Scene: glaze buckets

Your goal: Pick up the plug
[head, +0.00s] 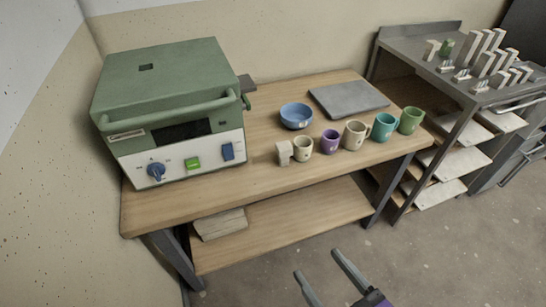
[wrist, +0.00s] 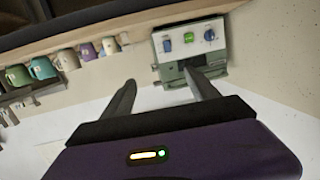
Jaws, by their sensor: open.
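A small off-white block (head: 283,153), which looks to be the plug, stands on the wooden table by its front edge, just left of a cream mug (head: 303,148). In the wrist view, which is upside down, the block (wrist: 124,38) is small beside the mugs. My gripper (head: 317,263) is open and empty in front of the table, well apart from the block and lower in the picture. Its two spread fingers also show in the wrist view (wrist: 160,92), with nothing between them.
A green kiln (head: 160,100) fills the table's left end. A purple mug (head: 330,141), several other mugs, a blue bowl (head: 296,116) and a grey slab (head: 348,97) stand right of the block. A shelf rack (head: 440,90) is at the right. Open floor lies in front.

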